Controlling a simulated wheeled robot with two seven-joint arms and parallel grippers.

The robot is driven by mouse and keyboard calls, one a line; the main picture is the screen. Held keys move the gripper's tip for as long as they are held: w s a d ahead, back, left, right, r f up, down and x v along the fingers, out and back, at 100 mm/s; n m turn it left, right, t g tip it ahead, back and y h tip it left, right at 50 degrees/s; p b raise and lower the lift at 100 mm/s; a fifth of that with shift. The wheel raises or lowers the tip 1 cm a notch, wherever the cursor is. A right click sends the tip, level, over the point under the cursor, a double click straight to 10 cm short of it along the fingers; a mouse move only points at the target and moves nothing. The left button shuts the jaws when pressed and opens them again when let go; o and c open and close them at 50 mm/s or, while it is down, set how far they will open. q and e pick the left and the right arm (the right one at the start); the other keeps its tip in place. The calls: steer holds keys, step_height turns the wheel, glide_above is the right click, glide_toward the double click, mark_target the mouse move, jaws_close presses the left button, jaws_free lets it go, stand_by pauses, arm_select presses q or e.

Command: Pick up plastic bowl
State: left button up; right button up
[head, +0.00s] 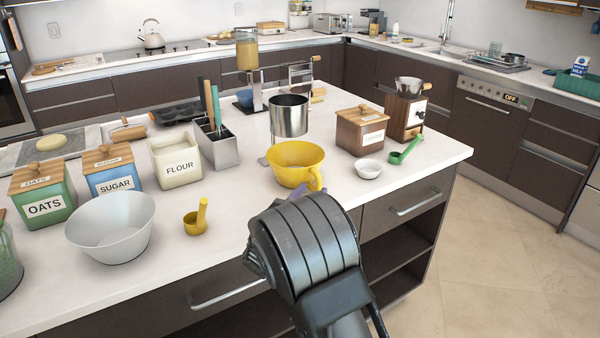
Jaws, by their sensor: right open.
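A yellow plastic bowl (291,160) with a handle on its right side stands upright on the white island counter, near its front edge. My right gripper (292,196) is just in front of this bowl, reaching in from the bottom of the view. It is open, but its fingers are mostly hidden behind my dark wrist, so I cannot tell whether they touch the bowl. A larger pale grey bowl (110,226) stands empty at the left front of the counter. My left gripper is not in view.
A yellow measuring cup (197,217) and a small white bowl (369,168) lie to either side. Canisters (177,159) line the left. A wooden box (361,131) and a grinder (404,112) stand at right.

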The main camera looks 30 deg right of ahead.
mark_target(318, 185)
steer(key=shift+w+d+p, duration=0.25)
steer(key=shift+d+p, duration=0.05)
steer(key=shift+d, duration=0.15)
steer(key=p+x, duration=0.1)
steer(key=x, duration=0.2)
steer(key=shift+w+d, duration=0.1)
steer(key=shift+d, duration=0.2)
steer(key=shift+w+d+f, duration=0.1)
steer(key=shift+w+d, duration=0.1)
steer(key=shift+d, duration=0.05)
jaws_close()
stand_by(1.0)
